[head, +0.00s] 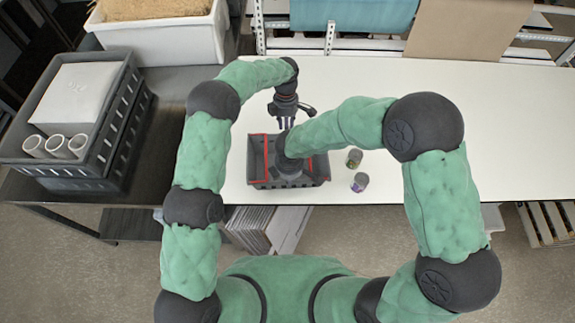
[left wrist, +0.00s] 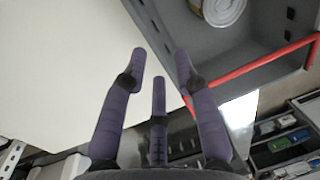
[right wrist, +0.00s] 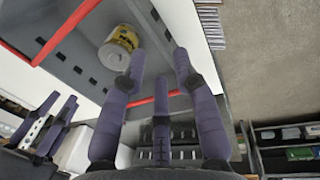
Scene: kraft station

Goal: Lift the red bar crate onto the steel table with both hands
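The red bar crate (head: 318,172) is dark grey with red bars and stands on the white table (head: 450,150), near its front edge. A can lies inside it, seen in both wrist views. My left gripper (head: 286,118) is at the crate's far side. In the left wrist view its fingers (left wrist: 160,62) are spread and empty beside the crate wall (left wrist: 262,70). My right gripper (right wrist: 159,58) is spread above the crate's near part, by the wall; its forearm hides part of the crate in the head view. A dark grey table (head: 165,85), perhaps the steel one, stands at left.
A black crate (head: 120,140) holding a white box and several cups stands on the dark table. A white bin (head: 165,42) stands behind it. Two small cans (head: 354,158) (head: 360,182) stand right of the red bar crate. The white table's right part is clear.

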